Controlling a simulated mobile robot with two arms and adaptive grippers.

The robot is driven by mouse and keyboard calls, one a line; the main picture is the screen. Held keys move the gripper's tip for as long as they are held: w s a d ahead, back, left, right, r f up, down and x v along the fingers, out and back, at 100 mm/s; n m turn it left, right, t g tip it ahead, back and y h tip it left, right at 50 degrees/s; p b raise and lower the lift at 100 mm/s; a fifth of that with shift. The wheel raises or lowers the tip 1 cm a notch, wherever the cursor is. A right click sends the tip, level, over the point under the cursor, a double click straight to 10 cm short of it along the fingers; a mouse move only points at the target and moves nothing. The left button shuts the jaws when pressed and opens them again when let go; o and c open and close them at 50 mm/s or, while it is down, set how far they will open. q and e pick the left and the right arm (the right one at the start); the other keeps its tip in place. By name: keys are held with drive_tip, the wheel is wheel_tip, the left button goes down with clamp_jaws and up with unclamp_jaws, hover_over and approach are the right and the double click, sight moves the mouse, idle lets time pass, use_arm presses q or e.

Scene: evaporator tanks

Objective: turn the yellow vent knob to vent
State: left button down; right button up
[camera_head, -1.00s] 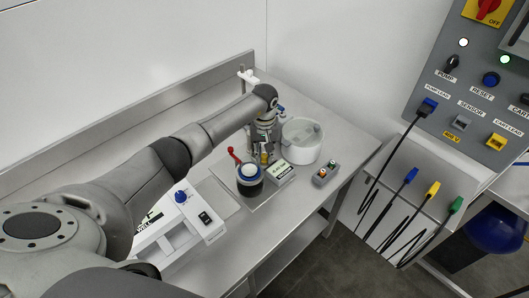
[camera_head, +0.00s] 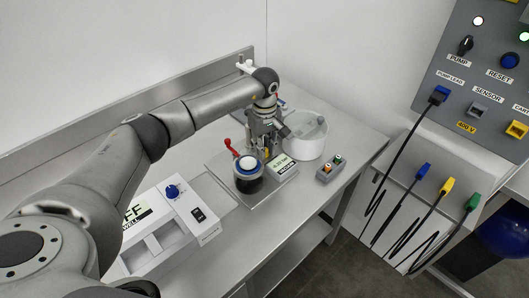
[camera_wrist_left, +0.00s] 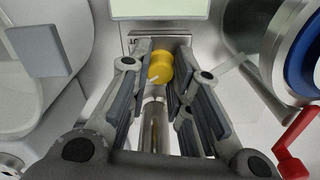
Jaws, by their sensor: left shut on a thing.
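The yellow vent knob (camera_wrist_left: 160,67) shows in the left wrist view between the finger pads of my left gripper (camera_wrist_left: 164,84). It has a small pale mark on its near side and sits in line with a metal pipe. In the head view my left gripper (camera_head: 265,149) reaches down to the bench beside the dark pot with a blue ring and white top (camera_head: 248,171). The gripper is shut on the knob, which is mostly hidden by the fingers in the head view. My right gripper is not in view.
A small display box (camera_head: 283,166) stands just right of the pot. A red-handled lever (camera_head: 231,147) is at the pot's left. A button box (camera_head: 331,168) and a white instrument (camera_head: 172,228) stand on the bench.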

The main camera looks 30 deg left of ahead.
use_arm(q)
drive_tip(key=n+b, duration=0.2)
drive_tip(key=n, duration=0.3)
drive_tip(key=shift+n, duration=0.3)
drive_tip(key=n, duration=0.2)
drive_tip(key=shift+n+b, duration=0.3)
drive_tip(key=shift+b, duration=0.1)
drive_tip(key=shift+w+r+n, duration=0.1)
drive_tip(key=shift+n, duration=1.5)
drive_tip(key=c, duration=1.6)
unclamp_jaws()
drive_tip(key=shift+o, duration=0.2)
wheel_tip(320, 180, up, 12)
